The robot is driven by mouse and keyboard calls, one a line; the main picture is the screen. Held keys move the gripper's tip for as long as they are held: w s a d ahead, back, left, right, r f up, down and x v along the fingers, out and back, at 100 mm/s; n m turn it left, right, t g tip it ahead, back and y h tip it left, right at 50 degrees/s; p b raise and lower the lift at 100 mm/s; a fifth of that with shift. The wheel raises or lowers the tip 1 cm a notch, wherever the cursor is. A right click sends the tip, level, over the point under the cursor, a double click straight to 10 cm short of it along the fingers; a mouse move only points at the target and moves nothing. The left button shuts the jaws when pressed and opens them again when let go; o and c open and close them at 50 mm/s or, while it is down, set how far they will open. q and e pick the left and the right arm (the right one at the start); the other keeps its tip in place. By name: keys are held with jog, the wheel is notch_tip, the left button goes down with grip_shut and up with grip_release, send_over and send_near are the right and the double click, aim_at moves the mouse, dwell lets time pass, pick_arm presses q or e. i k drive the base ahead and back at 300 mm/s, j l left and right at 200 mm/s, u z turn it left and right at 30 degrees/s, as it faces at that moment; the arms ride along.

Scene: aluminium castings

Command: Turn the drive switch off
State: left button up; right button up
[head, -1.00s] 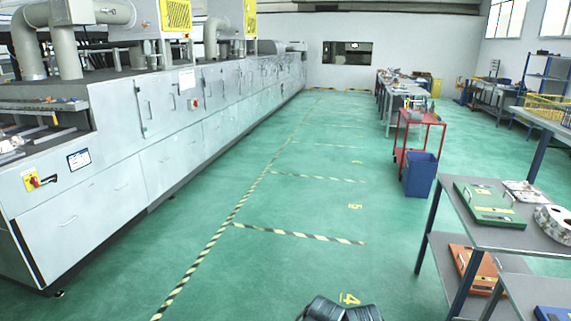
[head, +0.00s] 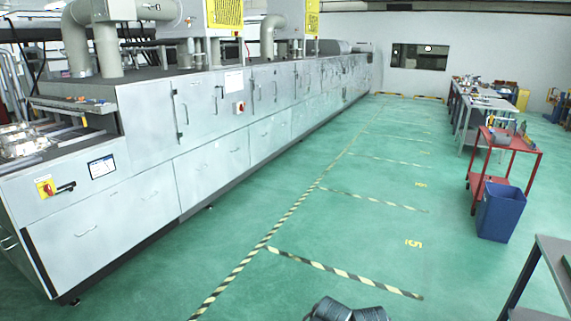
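A red rotary switch on a yellow plate (head: 46,188) is on the front left end of the long grey machine (head: 150,185). A black handle (head: 66,187) sticks out to the right beside it, roughly level. It is too small to read any position mark, and I cannot tell which of these is the drive switch. A small dark display (head: 102,167) sits to the upper right of the switch. A red button on a white plate (head: 239,107) is further along the machine. Neither of my grippers can be made out; only dark rounded parts of mine show at the bottom edge.
The green floor (head: 330,230) with striped tape lines is clear along the machine. A blue bin (head: 501,211) and a red trolley (head: 510,141) stand to the right. A grey table corner (head: 555,262) juts in at lower right. Workbenches (head: 478,105) stand further back.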

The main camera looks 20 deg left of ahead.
aim_at(48, 189)
jog(key=i+j+u, duration=0.1)
jog(key=i+u, duration=0.2)
jog(key=u, duration=0.15)
jog(key=i+u, duration=0.25)
jog(key=u, duration=0.15)
jog(key=i+l+u, duration=0.1)
jog(key=i+u, duration=0.2)
jog(key=u, duration=0.15)
jog(key=i+j+u, duration=0.2)
jog(key=i+u, duration=0.2)
jog(key=i+j+u, duration=0.15)
jog(key=i+u, duration=0.2)
jog(key=i+j, duration=0.45)
jog(key=i+z, duration=0.2)
jog(key=i+j+z, duration=0.1)
jog(key=z, duration=0.25)
jog(key=i+j+z, duration=0.2)
jog(key=z, duration=0.15)
jog(key=i+j+z, duration=0.2)
jog(key=i+j, duration=0.65)
jog(key=j, duration=0.15)
